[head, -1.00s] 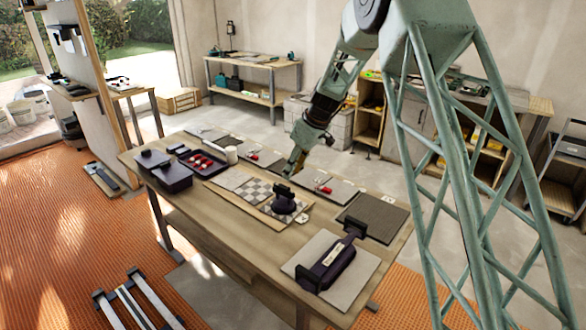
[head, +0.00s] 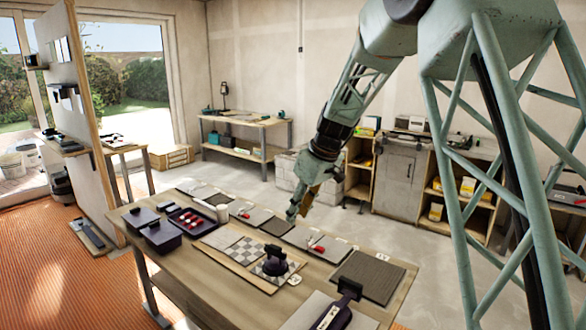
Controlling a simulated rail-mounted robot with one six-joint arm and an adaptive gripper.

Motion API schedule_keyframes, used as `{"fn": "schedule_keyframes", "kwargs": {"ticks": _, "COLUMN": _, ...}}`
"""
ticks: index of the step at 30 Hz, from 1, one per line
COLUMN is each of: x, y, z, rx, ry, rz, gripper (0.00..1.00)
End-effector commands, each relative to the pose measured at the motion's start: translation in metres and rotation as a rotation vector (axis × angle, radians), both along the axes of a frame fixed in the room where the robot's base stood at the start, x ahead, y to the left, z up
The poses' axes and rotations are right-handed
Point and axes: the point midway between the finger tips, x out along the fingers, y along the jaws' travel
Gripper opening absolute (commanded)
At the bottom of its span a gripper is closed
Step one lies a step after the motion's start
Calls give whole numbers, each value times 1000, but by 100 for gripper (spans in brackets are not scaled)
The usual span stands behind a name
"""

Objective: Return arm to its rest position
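My gripper (head: 297,211) hangs at the end of my green arm, above the back edge of the wooden table (head: 190,275). It is small and seen from the side, so I cannot tell whether its fingers are open or shut. No held thing shows in it. Below and to its left, a dark suction-cup tool (head: 276,262) stands on a checkered tile board (head: 243,250). A row of grey tiles runs along the table's back edge, with a dark grey tile (head: 368,276) at the right end.
A dark tray with red pieces (head: 193,221) and dark boxes (head: 163,236) sit on the table's left.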

Motion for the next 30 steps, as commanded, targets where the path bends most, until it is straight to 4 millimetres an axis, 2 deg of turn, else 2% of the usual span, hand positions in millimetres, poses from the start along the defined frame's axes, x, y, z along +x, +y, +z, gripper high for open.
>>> {"fn": "schedule_keyframes", "kwargs": {"ticks": 3, "x": -18, "y": -9, "z": 19, "rx": -1, "ry": 2, "rz": -27, "gripper": 28}}
{"fn": "schedule_keyframes", "kwargs": {"ticks": 12, "x": -64, "y": -29, "z": 60, "rx": -5, "ry": 11, "rz": -93, "gripper": 28}}
{"fn": "schedule_keyframes", "kwargs": {"ticks": 30, "x": -165, "y": -69, "z": 124, "rx": -12, "ry": 26, "rz": -234, "gripper": 28}}
